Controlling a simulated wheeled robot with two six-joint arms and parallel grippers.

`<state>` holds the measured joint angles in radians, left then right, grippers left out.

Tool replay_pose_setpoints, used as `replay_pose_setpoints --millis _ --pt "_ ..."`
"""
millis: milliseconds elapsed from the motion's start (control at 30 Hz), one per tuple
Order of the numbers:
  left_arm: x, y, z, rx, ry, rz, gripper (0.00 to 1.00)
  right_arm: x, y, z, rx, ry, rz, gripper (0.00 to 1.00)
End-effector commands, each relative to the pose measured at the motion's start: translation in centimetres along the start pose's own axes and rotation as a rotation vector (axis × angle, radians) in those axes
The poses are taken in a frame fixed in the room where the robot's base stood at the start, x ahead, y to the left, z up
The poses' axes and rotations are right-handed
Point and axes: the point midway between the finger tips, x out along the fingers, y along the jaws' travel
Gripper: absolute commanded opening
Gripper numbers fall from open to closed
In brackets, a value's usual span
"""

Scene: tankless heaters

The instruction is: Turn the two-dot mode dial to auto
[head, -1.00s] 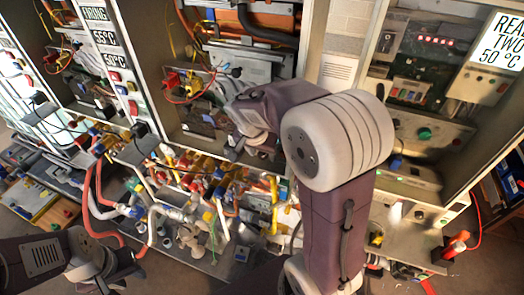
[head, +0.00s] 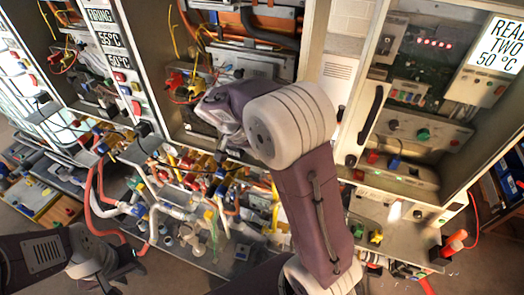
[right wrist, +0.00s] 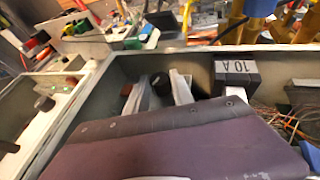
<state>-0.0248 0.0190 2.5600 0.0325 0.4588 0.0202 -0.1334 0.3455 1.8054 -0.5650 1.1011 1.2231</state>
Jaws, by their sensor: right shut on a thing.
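My right gripper (right wrist: 156,92) is inside the middle open cabinet, its two pale fingers on either side of a small dark round knob (right wrist: 160,84). It is shut on this knob. No dots or mode marks can be read, so I cannot confirm that it is the two-dot mode dial. In the head view, my right arm hides these fingers and the knob. My left gripper (head: 125,264) is low at the left, away from the cabinets and apparently empty; its finger opening is unclear.
A black block marked 10 A (right wrist: 236,74) stands right of the fingers, near loose wires. The cabinet's pale wall is close by. The right cabinet holds a green button (head: 423,134) and a "READY TWO 50 °C" sign (head: 500,45). Pipes and valves (head: 190,190) crowd the lower front.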

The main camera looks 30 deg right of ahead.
Motion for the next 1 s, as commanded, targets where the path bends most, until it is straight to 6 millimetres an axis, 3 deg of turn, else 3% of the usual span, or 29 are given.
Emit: replay_pose_setpoints --millis 500,1000 --pt "-2.4 0.1 -0.2 0.000 0.000 0.000 0.36 0.0 -0.7 -0.1 -0.141 0.003 0.340 0.00" --pt "-2.8 0.1 -0.3 0.000 0.000 0.000 0.36 0.1 -0.8 -0.1 -0.180 0.003 0.434 0.00"
